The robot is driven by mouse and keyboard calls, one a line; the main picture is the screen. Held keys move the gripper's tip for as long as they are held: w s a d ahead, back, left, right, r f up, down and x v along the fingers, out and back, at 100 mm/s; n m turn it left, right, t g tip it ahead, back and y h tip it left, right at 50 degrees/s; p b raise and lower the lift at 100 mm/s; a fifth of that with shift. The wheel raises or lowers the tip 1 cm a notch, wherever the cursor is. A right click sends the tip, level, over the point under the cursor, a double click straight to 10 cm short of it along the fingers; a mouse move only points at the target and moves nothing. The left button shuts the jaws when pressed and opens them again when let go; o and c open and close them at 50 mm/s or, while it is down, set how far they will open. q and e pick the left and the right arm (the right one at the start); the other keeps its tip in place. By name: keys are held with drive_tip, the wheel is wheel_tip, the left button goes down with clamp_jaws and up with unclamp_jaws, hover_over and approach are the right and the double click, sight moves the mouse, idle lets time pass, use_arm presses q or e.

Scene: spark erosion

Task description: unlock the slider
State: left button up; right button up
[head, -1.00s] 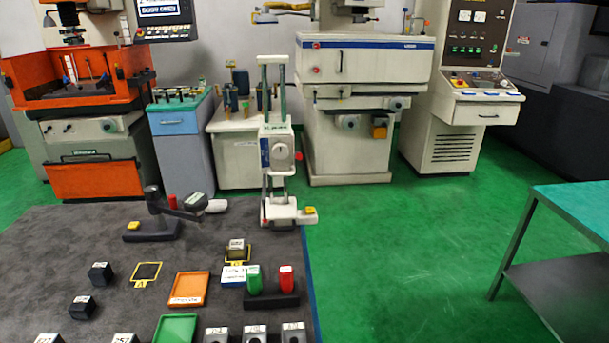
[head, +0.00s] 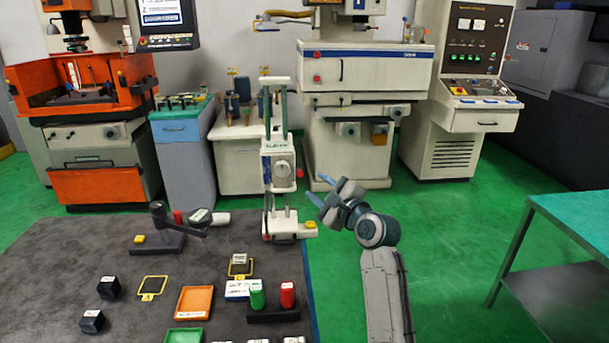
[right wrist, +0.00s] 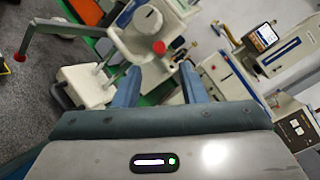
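A tall white height gauge (head: 281,130) stands at the back right of the dark table. Its slider (head: 279,172) is a white block with a round dial and a red knob (head: 299,172) on its right side. In the right wrist view the slider (right wrist: 138,32) and red knob (right wrist: 159,47) lie beyond the fingers. My right gripper (head: 320,190) is open and empty, with blue fingers, to the right of the gauge and apart from it. Its spread fingers also show in the right wrist view (right wrist: 160,84). My left gripper is not in view.
Orange (head: 194,302) and green (head: 183,335) trays, dark blocks, and a stand with green and red pieces (head: 273,312) lie on the table. A dark stand with an arm (head: 160,241) is left of the gauge. Green floor lies right of the table.

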sight(299, 172)
drive_tip(key=p+x, duration=0.1)
drive_tip(key=x, duration=0.6)
drive_tip(key=shift+w, duration=0.15)
drive_tip(key=shift+c, duration=0.5)
clamp_jaws()
